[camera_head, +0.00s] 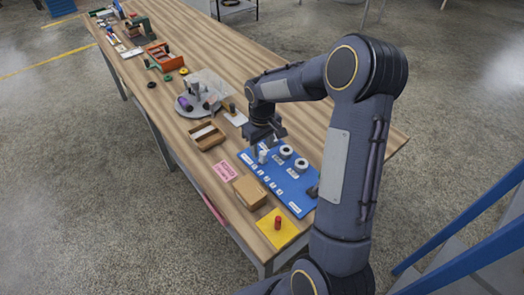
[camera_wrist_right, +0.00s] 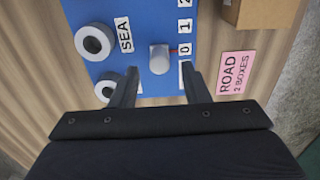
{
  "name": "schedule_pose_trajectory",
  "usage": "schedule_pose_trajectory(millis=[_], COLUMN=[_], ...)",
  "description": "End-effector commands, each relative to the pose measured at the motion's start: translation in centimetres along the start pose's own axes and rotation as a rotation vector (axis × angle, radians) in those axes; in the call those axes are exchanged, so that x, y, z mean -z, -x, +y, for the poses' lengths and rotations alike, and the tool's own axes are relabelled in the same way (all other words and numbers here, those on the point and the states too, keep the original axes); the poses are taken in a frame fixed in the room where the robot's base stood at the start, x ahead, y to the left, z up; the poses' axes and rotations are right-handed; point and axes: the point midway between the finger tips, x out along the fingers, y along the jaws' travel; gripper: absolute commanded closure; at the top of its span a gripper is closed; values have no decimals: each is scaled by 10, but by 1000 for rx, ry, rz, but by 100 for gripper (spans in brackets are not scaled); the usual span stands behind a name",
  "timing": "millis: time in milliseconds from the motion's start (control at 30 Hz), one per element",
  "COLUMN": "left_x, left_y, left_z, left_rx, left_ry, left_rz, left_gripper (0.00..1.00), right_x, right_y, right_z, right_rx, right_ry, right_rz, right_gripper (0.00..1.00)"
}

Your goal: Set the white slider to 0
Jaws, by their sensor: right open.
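The white slider (camera_wrist_right: 159,60) is a pale upright knob on the blue board (camera_wrist_right: 140,15). A red mark beside it points towards the label 0 (camera_wrist_right: 186,50), with the label 1 (camera_wrist_right: 185,27) further up. My right gripper (camera_wrist_right: 159,84) is open and empty, its fingers pointing at the board on either side of the slider's line, apart from the knob. In the head view the right gripper (camera_head: 264,142) hangs low over the board's left end, by the slider (camera_head: 263,156). My left gripper is not in view.
Two white rings (camera_head: 286,151) (camera_head: 301,164) stand on the board beside the slider. A pink card (camera_head: 225,171), a cardboard box (camera_head: 250,190), an open brown box (camera_head: 207,136) and a yellow plate with a red knob (camera_head: 278,223) lie around the board on the wooden table.

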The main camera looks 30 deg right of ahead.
Motion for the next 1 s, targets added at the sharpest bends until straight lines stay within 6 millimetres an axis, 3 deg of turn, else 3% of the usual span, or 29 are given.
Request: schedule_pose_trajectory(millis=[100, 300, 1000], left_x=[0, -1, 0], left_y=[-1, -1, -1], left_z=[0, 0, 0], left_rx=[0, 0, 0], left_ry=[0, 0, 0], left_rz=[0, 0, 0], left_gripper=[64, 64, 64], right_x=[1, 1, -5], right_y=[22, 46, 58], right_z=[1, 0, -3], right_rx=[-2, -1, 5], right_ry=[-1, -1, -6], right_rz=[6, 4, 16], right_gripper=[58, 58, 58])
